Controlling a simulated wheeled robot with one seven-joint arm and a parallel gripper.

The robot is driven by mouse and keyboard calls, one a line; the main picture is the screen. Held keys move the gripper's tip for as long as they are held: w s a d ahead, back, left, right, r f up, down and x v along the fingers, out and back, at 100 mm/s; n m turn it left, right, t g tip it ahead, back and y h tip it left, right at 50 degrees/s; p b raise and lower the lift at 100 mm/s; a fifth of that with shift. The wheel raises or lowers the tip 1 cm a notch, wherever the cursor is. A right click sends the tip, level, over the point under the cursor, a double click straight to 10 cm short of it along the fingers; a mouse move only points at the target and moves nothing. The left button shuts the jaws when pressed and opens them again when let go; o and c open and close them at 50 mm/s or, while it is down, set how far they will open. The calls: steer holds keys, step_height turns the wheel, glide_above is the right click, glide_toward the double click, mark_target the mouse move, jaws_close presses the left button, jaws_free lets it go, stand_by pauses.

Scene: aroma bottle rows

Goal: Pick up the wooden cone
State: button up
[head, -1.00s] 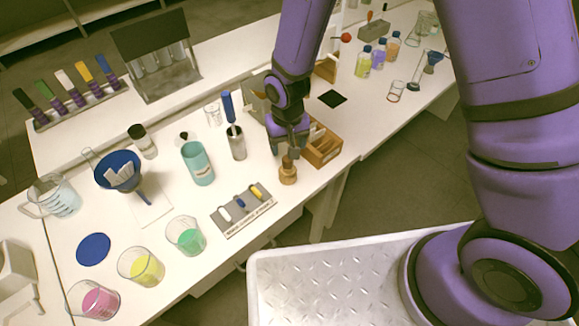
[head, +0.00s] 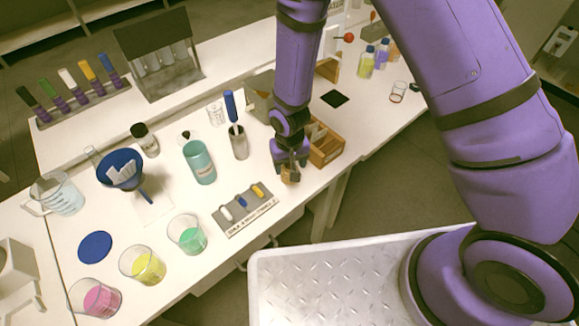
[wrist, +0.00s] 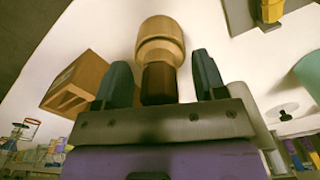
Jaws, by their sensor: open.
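The wooden cone (wrist: 161,43) stands straight ahead of my gripper (wrist: 161,80) in the wrist view. It has a pale rounded wooden body and a darker brown part (wrist: 158,84) on the side toward my palm. The two dark fingers are apart, one on each side of the dark part, with gaps visible on both sides. In the head view my gripper (head: 289,158) is directly over the cone (head: 290,175) near the front edge of the table, and hides most of it.
A wooden compartment box (head: 328,151) is just right of my gripper. A grey holder (head: 245,209) with coloured pieces lies to the left, and a metal cylinder with a blue-handled tool (head: 239,144) stands behind left. Beakers, including a green one (head: 191,238), stand farther left.

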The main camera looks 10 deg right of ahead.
steer(key=c, duration=1)
steer(key=shift+r, duration=0.15)
